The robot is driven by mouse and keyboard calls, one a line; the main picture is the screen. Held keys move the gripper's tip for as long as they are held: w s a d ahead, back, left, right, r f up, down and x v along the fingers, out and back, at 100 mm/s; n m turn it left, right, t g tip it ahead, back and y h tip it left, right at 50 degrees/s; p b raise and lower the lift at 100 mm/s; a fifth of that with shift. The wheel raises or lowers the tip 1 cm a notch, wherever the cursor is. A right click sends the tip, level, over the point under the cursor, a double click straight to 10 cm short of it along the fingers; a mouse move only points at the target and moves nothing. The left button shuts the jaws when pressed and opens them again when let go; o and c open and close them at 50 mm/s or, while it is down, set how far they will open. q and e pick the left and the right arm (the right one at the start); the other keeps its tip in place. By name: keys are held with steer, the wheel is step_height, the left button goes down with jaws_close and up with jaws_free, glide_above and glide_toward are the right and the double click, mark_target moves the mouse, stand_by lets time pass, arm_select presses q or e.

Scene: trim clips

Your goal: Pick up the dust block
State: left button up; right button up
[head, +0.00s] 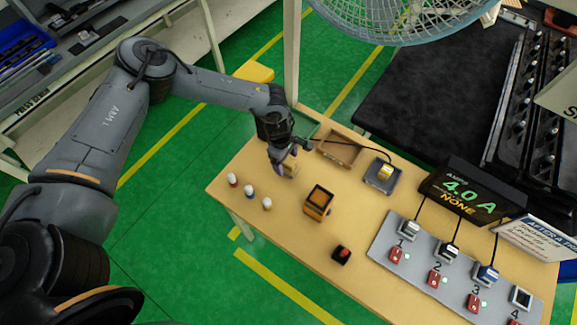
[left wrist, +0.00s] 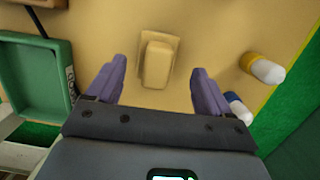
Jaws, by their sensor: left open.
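The dust block (left wrist: 156,65) is a small tan block lying on a slightly larger tan patch on the table in the left wrist view. In the head view only a bit of the dust block (head: 291,169) shows below my left gripper (head: 287,156). The gripper is open, with its two purple fingers on either side of the block in the left wrist view. The fingers look apart from it, and nothing is between them in grip. The height of the fingertips above the table is hard to tell. My right gripper is in neither view.
Several things share the wooden table (head: 240,165): white-capped cylinders (head: 249,190) at left, an orange and black box (head: 318,201), a red button (head: 341,255), an open tray (head: 338,150) and a grey device (head: 382,176). A numbered clip panel (head: 420,262) lies right. A fan (head: 400,18) stands behind.

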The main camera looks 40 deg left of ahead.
mark_target(288, 161)
arm_select(q)
steer(key=f, duration=0.3)
steer(key=shift+w+d+f, duration=0.2)
steer(key=shift+w+d, duration=0.05)
steer(key=shift+d, duration=0.15)
steer(key=shift+f, duration=0.65)
steer(key=c, duration=1.1)
steer(key=shift+r, duration=0.15)
step_height(288, 161, up, 10)
steer(key=shift+f, duration=0.1)
